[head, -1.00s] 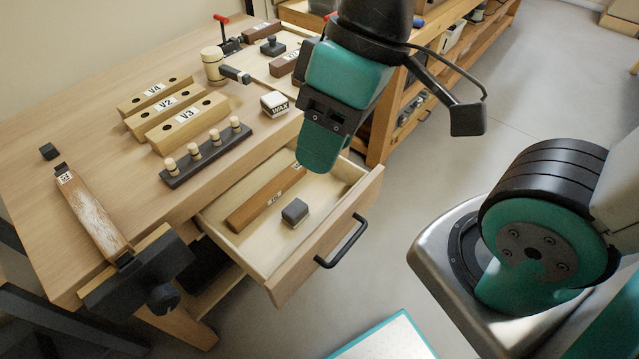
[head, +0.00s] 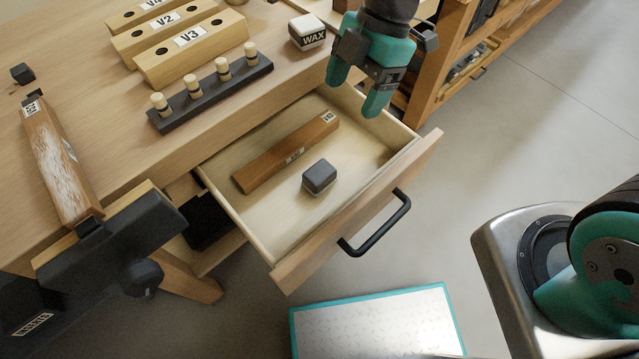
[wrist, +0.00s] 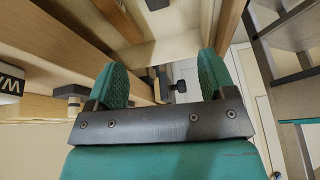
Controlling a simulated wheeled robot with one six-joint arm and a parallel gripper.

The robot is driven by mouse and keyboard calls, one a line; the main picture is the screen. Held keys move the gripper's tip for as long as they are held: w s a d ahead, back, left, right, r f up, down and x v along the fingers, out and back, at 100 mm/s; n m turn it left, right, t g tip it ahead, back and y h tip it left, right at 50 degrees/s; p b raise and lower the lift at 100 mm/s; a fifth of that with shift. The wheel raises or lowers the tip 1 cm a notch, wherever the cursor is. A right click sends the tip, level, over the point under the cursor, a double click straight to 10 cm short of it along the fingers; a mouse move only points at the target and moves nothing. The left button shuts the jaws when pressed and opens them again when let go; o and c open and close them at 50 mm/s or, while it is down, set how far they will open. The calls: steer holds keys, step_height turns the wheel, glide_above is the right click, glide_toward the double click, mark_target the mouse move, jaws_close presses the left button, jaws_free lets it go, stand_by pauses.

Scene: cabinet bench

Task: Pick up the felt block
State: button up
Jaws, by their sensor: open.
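The felt block (head: 319,177), a small dark grey block with a pale lower edge, lies on the floor of the open drawer (head: 262,232). It sits in front of a long brown wooden bar (head: 287,152) and apart from it. My gripper (head: 357,92) is open and empty, above the drawer's far right end, up and right of the block. In the wrist view my two teal fingers (wrist: 164,84) are spread with nothing held between them. A dark piece at that view's top edge is cut off; I cannot tell surely whether it is the felt block.
The drawer front with its black handle (head: 375,224) faces the open floor. A wax block (head: 307,32) and a dark rack of pegs (head: 211,95) stand on the bench above the drawer. A teal-edged platform (head: 375,322) lies below.

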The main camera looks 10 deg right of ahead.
steer(key=n+b, duration=0.1)
glide_above(320, 172)
steer(key=w+d, duration=0.1)
steer(key=d, duration=0.1)
step_height(320, 172, down, 12)
steer(key=shift+f, duration=0.15)
steer(key=shift+x, duration=3.15)
steer(key=shift+w, duration=0.15)
steer(key=shift+c, duration=0.2)
steer(key=c, duration=1)
